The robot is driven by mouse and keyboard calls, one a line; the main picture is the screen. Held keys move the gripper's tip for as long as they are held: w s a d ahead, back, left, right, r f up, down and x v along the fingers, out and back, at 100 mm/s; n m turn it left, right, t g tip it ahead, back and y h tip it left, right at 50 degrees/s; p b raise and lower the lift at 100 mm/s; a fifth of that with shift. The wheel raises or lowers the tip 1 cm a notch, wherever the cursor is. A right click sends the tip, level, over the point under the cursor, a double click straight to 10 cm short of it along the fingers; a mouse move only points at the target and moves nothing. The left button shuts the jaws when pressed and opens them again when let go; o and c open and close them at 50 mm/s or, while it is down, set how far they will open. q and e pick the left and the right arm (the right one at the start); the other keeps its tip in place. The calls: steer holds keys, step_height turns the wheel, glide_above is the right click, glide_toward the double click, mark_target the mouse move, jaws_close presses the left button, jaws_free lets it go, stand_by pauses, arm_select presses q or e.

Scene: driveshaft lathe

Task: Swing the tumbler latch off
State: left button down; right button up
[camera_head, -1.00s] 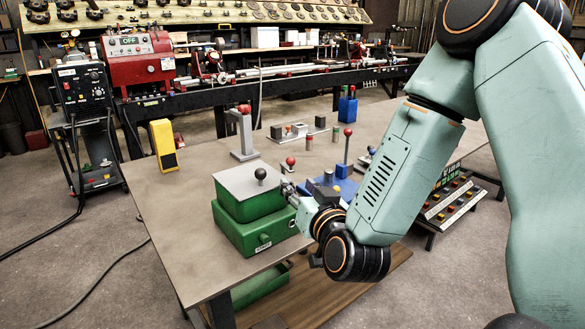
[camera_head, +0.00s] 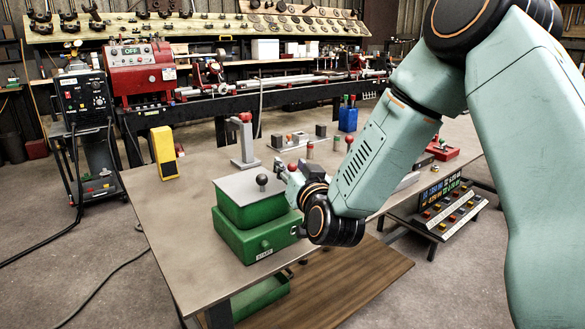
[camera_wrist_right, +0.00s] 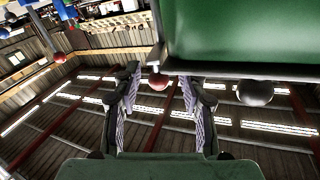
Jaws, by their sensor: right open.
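The green box (camera_head: 245,240) has a grey lid (camera_head: 248,186) with a dark ball knob (camera_head: 262,180) standing on it. A small red ball knob (camera_head: 293,167) shows just beyond my right gripper (camera_head: 283,177). That gripper is at the right side of the box, partly hidden by its own wrist. In the right wrist view the picture is upside down; the open fingers (camera_wrist_right: 162,108) are empty. The red ball knob (camera_wrist_right: 158,82) appears between them, and the dark knob (camera_wrist_right: 255,93) hangs to their right below the green box (camera_wrist_right: 240,35). Contact cannot be told. Which part is the tumbler latch is unclear.
A grey post with a red top (camera_head: 243,140) stands behind the box. A yellow block (camera_head: 164,152) is at the table's left, and a blue block (camera_head: 348,117) at the back. The table (camera_head: 190,215) is bare left of the box. A red lathe (camera_head: 145,72) stands behind.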

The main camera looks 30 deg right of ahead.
steer(key=shift+w+d+f, duration=0.15)
steer(key=shift+w+f, duration=0.1)
steer(key=shift+w, duration=0.05)
steer(key=shift+c, duration=0.7)
steer(key=shift+s+a+r, duration=0.2)
steer(key=shift+s, duration=0.05)
steer(key=c, duration=0.4)
steer(key=shift+d, duration=0.1)
jaws_close()
steer(key=shift+d+n+y+p, duration=0.25)
steer(key=shift+n+y+p, duration=0.25)
steer(key=shift+p, duration=0.5)
steer(key=shift+d+f+n+t+y+p, duration=0.1)
steer(key=shift+n+t+y+p, duration=0.25)
steer(key=shift+y+p, duration=0.5)
